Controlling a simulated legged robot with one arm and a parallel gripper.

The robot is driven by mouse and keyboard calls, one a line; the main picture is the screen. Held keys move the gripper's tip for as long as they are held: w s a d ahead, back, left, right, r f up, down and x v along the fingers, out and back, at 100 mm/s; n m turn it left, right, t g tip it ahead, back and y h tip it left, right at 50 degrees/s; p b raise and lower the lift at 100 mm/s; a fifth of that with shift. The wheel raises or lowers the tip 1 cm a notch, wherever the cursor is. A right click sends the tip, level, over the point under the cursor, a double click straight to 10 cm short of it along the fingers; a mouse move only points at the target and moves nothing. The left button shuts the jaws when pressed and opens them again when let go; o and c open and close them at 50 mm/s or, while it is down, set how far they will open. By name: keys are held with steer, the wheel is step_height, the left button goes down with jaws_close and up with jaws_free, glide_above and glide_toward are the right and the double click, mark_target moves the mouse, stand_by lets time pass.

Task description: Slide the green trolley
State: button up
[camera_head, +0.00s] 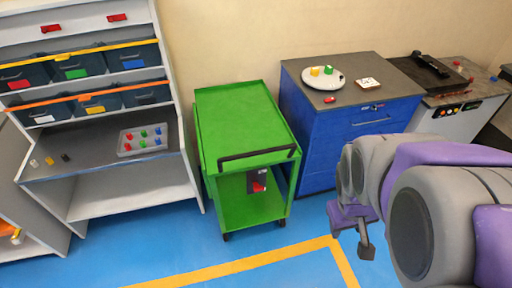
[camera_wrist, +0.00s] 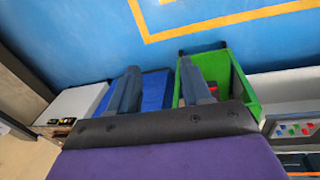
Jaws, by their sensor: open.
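The green trolley (camera_head: 240,120) stands against the wall between the shelf rack and the blue cabinet. It has a flat top, a lower shelf, dark wheels and a black handle (camera_head: 258,155) at its front edge. A dark box with a red part (camera_head: 257,182) is on it below the handle. My gripper (camera_head: 352,230) is to the right of the trolley and in front of the blue cabinet, apart from both. In the wrist view my gripper (camera_wrist: 156,85) is open and empty. The trolley also shows there, upside down, behind the right finger (camera_wrist: 240,88).
A blue cabinet (camera_head: 318,150) with a plate (camera_head: 323,79) on top stands close right of the trolley. A machine bench (camera_head: 455,110) is farther right. A shelf rack (camera_head: 135,200) with bins stands left. The blue floor with yellow lines (camera_head: 235,268) is clear in front.

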steer(key=w+d+f+n+t+h, duration=0.1)
steer(key=w+d+f+n+t, duration=0.15)
steer(key=w+d, duration=0.45)
steer(key=w+d+f+n+t+h, duration=0.1)
steer(key=w+d+f+n+t, duration=0.15)
steer(key=w, duration=0.95)
steer(key=w+a+f+n+t+y+b, duration=0.1)
steer(key=w+f+n+t+y, duration=0.3)
steer(key=w+f+n, duration=0.85)
steer(key=w+a+f+n+t+y, duration=0.1)
steer(key=a+f+n+t+y, duration=0.1)
steer(key=a+f+n+y, duration=0.3)
steer(key=w+a+f+t+y, duration=0.2)
steer(key=a+f, duration=0.1)
steer(key=a, duration=0.4)
steer(key=s+a+n+t+y+b, duration=0.1)
steer(key=s+a+n+t+y, duration=0.2)
steer(key=a+y, duration=0.35)
steer(key=w+a+r+g+h+b, duration=0.1)
steer(key=w+a+r+b, duration=0.2)
steer(key=w+a, duration=0.8)
steer(key=shift+w+r+m+b, duration=0.3)
steer(key=shift+w+m+b, duration=0.1)
steer(key=shift+b, duration=0.3)
steer(key=shift+s, duration=0.1)
jaws_close()
